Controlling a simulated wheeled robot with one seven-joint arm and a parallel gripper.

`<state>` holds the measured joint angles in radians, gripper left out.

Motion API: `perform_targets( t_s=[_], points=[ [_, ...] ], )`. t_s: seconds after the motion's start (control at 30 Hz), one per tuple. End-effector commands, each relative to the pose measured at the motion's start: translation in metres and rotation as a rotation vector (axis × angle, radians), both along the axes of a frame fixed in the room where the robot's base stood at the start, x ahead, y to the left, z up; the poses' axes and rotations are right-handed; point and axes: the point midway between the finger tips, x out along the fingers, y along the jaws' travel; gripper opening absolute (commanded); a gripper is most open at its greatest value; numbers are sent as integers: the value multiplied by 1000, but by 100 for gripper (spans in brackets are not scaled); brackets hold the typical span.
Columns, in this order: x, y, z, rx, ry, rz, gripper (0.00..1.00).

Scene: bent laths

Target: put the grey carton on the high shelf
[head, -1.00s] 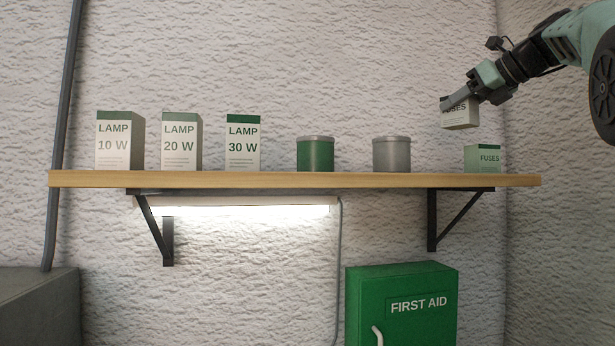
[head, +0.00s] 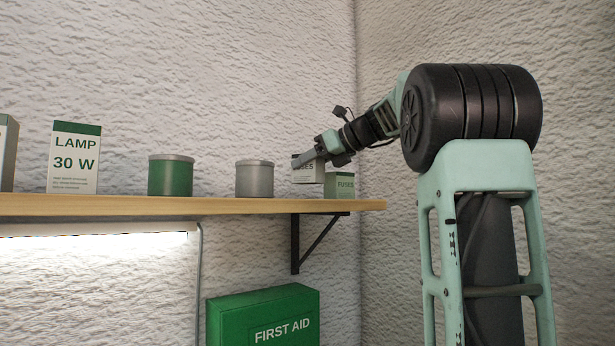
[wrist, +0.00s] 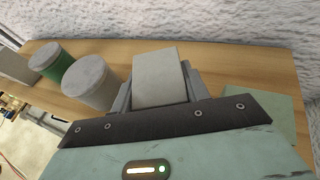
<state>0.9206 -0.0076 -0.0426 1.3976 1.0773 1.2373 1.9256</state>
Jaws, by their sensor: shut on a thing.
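The grey carton (head: 309,176), with FUSES lettering, is held in my gripper (head: 307,160) close above the high shelf (head: 150,205). A small gap shows between its base and the board. It hangs between a grey tin (head: 255,179) and a green FUSES carton (head: 340,186). In the wrist view the pale top of the grey carton (wrist: 160,78) shows between my two fingers, with the wooden shelf (wrist: 225,75) behind it. My fingers and palm hide part of the carton.
A green tin (head: 170,176) and a LAMP 30 W box (head: 75,158) stand farther left on the shelf. The wrist view shows the grey tin (wrist: 92,82) close left of my fingers. A green FIRST AID cabinet (head: 262,318) hangs below. The wall corner is to the right.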

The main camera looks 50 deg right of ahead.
Motion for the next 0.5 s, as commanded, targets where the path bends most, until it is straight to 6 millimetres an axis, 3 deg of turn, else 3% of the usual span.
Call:
perform_targets(
  t_s=[0.23, 0.5],
  points=[
    [0, 0, -29, 3, 2, -2, 21],
    [0, 0, -34, 0, 0, -1, 21]
  ],
)
